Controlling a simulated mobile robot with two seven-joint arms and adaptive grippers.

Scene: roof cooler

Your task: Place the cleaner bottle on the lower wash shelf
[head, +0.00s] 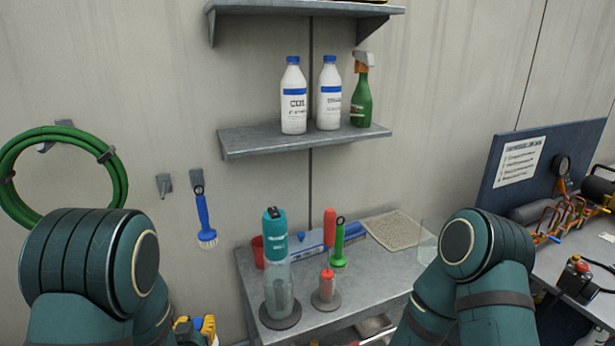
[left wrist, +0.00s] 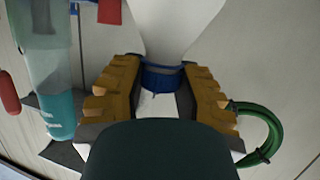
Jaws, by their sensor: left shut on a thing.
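My left gripper (head: 196,326) shows at the bottom edge of the head view, left of the metal table. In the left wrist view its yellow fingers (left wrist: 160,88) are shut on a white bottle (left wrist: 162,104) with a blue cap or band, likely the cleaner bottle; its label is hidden. The lower wall shelf (head: 250,144) carries two white blue-capped bottles, left (head: 293,98) and right (head: 329,95), and a green spray bottle (head: 361,100) at its right. The shelf's left end is bare. My right gripper is out of view.
The metal table (head: 375,286) below holds a teal-topped clear bottle (head: 277,285), red and green items and a mat (head: 398,230). An upper shelf (head: 300,8) overhangs the lower one. A brush (head: 204,216) and green hose (head: 115,185) hang left.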

